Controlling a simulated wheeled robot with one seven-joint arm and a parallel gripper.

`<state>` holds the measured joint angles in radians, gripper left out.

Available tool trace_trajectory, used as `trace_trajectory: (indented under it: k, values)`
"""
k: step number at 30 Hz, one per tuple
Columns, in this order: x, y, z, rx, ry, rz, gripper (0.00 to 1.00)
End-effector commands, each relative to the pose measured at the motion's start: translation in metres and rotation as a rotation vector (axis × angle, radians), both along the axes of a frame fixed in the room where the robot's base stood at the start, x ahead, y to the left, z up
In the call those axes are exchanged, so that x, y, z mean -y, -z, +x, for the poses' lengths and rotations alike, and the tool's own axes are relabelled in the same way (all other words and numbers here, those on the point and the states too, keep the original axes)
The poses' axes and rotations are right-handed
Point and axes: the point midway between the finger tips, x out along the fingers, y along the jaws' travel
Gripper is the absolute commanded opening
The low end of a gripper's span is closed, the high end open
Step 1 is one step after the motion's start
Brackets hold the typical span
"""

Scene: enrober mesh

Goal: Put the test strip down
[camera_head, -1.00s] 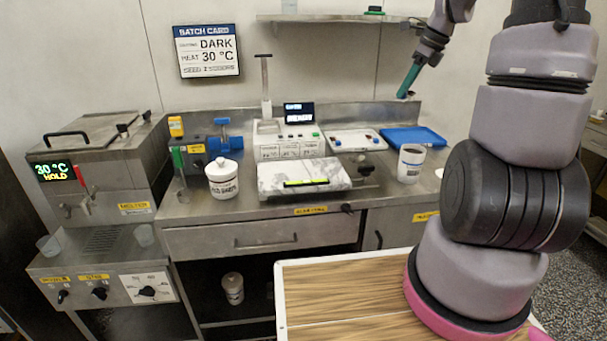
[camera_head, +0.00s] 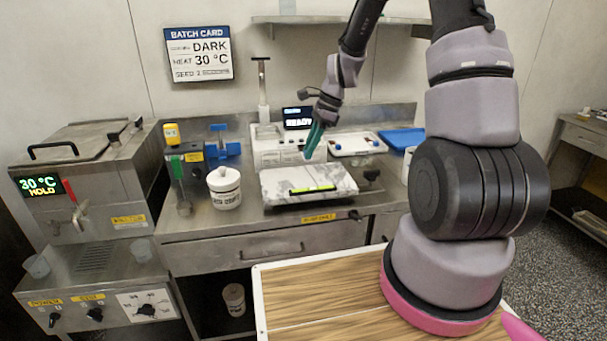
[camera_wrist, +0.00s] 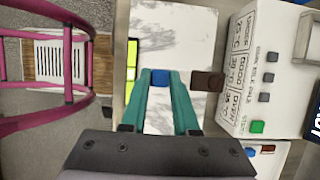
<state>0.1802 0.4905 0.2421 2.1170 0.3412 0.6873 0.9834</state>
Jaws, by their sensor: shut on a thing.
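My gripper (camera_head: 309,156) is above the back part of the white marbled slab (camera_head: 328,182), its teal fingers pointing down. In the wrist view my gripper (camera_wrist: 160,75) is shut on a small blue piece (camera_wrist: 160,78), which I take to be part of the test strip. A dark brown piece (camera_wrist: 207,82) shows just right of the right finger. A finger hides whether the blue and brown pieces join. The marbled slab (camera_wrist: 172,35) lies below, and I see no contact with it. The strip is too small to make out in the head view.
A yellow-green bar (camera_head: 313,189) sits at the slab's front edge. Behind stands a white machine (camera_head: 280,148) with a READY screen. A white pot (camera_head: 224,187) stands left. A tray (camera_head: 355,144) and blue mat (camera_head: 403,139) lie right. The slab's marbled top is otherwise clear.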

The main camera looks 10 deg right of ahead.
Motion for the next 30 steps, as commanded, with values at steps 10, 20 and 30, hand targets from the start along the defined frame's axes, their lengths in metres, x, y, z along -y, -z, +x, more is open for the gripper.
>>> trace_trajectory:
  k: [10,20,30]
  values:
    - [0.001,0.046,-0.001,-0.003,0.002,0.001,0.00]
    - [0.001,0.079,0.000,0.000,0.003,0.000,0.00]
    - [0.001,0.081,0.000,0.000,0.002,0.000,0.40]
